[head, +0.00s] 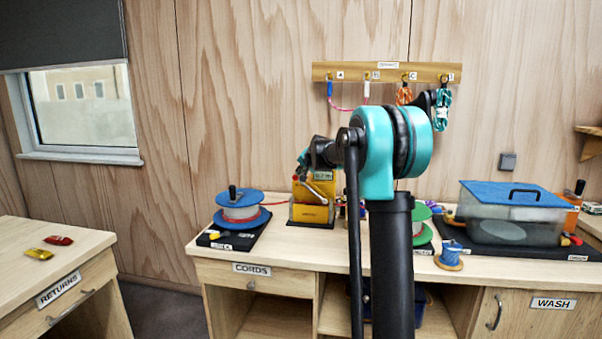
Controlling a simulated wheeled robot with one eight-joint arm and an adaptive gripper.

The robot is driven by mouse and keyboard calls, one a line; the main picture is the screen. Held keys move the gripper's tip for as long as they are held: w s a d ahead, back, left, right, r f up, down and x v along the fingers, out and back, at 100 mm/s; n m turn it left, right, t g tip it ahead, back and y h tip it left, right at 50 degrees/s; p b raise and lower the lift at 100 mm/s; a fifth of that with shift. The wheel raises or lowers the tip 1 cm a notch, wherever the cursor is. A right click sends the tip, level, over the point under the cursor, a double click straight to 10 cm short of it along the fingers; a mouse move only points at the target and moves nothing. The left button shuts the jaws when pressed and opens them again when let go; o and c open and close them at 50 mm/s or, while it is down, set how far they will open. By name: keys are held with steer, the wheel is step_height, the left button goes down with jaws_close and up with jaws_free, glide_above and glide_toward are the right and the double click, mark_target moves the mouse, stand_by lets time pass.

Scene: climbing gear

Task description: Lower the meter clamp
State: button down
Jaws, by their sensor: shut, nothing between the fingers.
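The meter (318,212) is a yellow box with a small display, standing on a dark base at the back of the bench. My gripper (301,167) is shut and empty at the meter's upper left. It is small in the picture and partly hidden by my wrist, and I cannot tell whether it touches the meter.
A blue-flanged spool (240,212) with red cord stands left of the meter. A green spool (421,224) is partly behind my arm. A blue-lidded clear bin (513,217) and a small blue spool (450,257) are at right. Cords hang from a wooden rack (387,72).

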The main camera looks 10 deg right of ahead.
steer(key=w+a+f+n+g+h, duration=0.2)
steer(key=a+f+h, duration=0.2)
steer(key=f, duration=0.5)
steer(key=shift+a+f+n+h, duration=0.3)
steer(key=shift+a+n+h, duration=0.1)
steer(key=shift+a, duration=0.65)
